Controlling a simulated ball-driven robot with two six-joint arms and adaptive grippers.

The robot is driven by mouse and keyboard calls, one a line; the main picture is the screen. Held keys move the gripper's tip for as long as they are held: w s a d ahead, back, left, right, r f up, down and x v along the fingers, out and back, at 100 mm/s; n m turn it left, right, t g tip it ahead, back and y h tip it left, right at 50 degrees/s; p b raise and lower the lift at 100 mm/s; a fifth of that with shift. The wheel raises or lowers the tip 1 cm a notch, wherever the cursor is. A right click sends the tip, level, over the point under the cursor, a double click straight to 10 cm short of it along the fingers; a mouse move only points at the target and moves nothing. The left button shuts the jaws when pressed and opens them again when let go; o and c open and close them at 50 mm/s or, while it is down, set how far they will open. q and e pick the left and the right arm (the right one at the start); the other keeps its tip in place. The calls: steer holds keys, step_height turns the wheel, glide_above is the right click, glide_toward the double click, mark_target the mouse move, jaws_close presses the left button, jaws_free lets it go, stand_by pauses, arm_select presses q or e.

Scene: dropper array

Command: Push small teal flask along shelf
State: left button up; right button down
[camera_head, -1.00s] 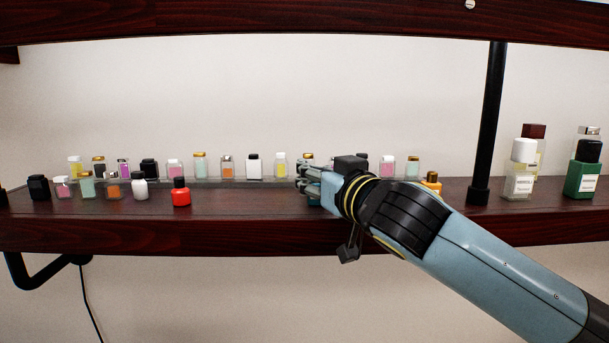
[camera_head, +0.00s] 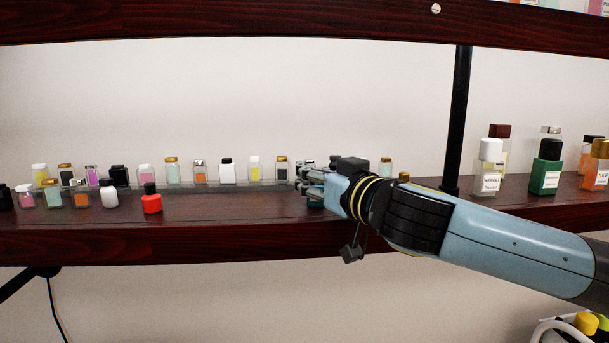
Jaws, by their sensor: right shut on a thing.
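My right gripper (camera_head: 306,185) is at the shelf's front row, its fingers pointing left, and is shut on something. A small patch of teal (camera_head: 313,203) shows just under the fingers, low at the shelf surface; this looks like the small teal flask, mostly hidden by my gripper. The shelf (camera_head: 220,217) is dark reddish wood. My left gripper is not in view.
A red flask (camera_head: 152,203) and a white flask (camera_head: 109,194) stand in the front row at left. Several small flasks line a raised back row. A black post (camera_head: 457,120) and larger bottles stand at right. The shelf between red flask and gripper is clear.

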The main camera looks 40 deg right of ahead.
steer(key=shift+f, duration=0.1)
stand_by(0.7)
steer(key=c, duration=1.2)
jaws_free()
steer(key=shift+o, duration=0.2)
steer(key=s+a, duration=0.2)
steer(key=s, duration=1)
steer(key=shift+w+a, duration=0.1)
